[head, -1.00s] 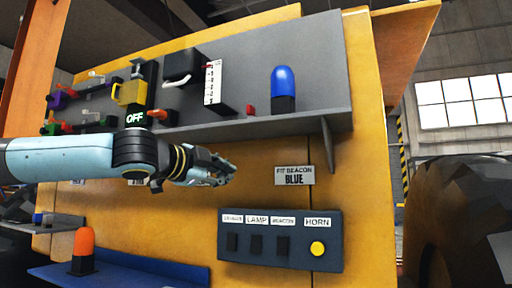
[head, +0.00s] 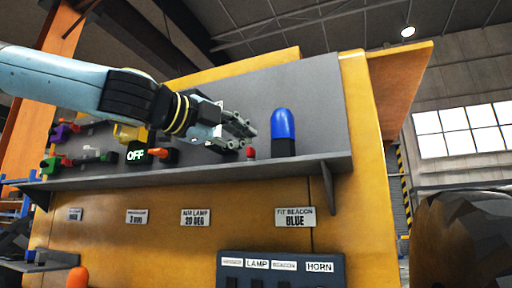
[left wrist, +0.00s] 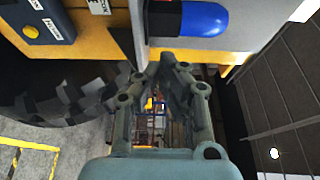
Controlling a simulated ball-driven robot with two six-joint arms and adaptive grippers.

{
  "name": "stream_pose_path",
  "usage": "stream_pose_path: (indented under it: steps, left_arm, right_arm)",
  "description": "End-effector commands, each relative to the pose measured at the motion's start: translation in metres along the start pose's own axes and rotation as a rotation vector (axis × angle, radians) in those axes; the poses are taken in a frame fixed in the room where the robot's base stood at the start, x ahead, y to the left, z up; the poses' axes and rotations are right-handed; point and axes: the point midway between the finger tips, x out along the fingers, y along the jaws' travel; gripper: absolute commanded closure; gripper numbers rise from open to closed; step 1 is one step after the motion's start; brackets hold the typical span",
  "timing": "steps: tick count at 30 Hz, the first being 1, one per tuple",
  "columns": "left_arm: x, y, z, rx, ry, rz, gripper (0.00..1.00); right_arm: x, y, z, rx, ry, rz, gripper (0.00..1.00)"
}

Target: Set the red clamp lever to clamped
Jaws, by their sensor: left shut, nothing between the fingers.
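A small red piece (head: 250,153) stands on the shelf between my left gripper and the blue beacon (head: 283,128). It may be the clamp lever, but its setting is too small to read. My left gripper (head: 250,131) is shut and empty, just above and in front of the red piece in the head view, with no clear contact. My forearm and hand hide much of the black lamp unit behind. In the left wrist view the fingers (left wrist: 168,62) point toward the blue beacon (left wrist: 188,18), and the red piece does not show there. My right gripper is out of view.
The grey shelf (head: 190,177) has a protruding front edge. A button box (head: 281,264) is below, and a large tyre (head: 464,238) is at the right.

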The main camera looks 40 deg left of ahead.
Motion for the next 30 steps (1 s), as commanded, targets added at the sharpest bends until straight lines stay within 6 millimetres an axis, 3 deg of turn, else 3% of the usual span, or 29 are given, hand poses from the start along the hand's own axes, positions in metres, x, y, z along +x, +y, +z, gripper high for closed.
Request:
stream_pose_path:
  steps: [11, 22, 24, 30]
  left_arm:
    - [0.039, -0.001, -0.001, 0.013, 0.003, 0.007, 1.0]
    - [0.096, 0.0, -0.004, 0.012, 0.011, 0.008, 1.0]
    - [0.093, 0.004, 0.002, 0.003, 0.007, -0.005, 1.0]
    - [0.088, 0.006, 0.013, 0.001, 0.007, -0.003, 1.0]
  right_arm:
    - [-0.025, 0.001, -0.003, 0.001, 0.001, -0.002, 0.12]
    - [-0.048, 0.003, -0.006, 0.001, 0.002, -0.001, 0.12]
    - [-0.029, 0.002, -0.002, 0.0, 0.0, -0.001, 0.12]
    - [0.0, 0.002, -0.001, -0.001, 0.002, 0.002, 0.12]
